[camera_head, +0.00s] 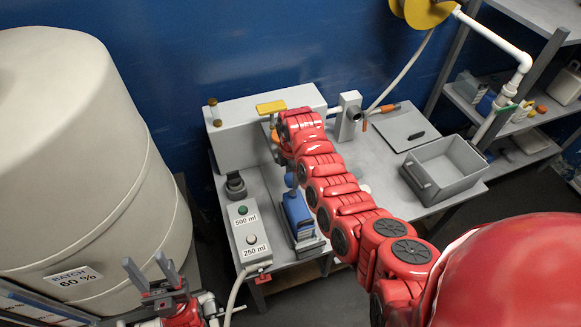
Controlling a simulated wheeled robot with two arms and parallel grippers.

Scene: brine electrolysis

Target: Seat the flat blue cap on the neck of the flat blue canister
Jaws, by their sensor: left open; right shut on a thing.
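The flat blue canister (297,212) stands on the grey table, just right of the button box. A small blue piece, which looks like the flat blue cap (290,180), shows at the canister's top end, under my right wrist. I cannot tell whether it touches the neck, which is hidden. My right arm reaches across the table from the lower right. My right gripper (290,168) is mostly hidden by its own wrist and is shut on the cap. My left gripper (149,272) is open and empty at the lower left, off the table, well away from the canister.
The button box (248,232) has labels 500 ml and 250 ml. A dark holder (235,185) stands behind it. A grey bin (444,170) and a flat plate (403,127) lie right of my arm. A big tank (90,150) fills the left. Shelves (520,125) stand right.

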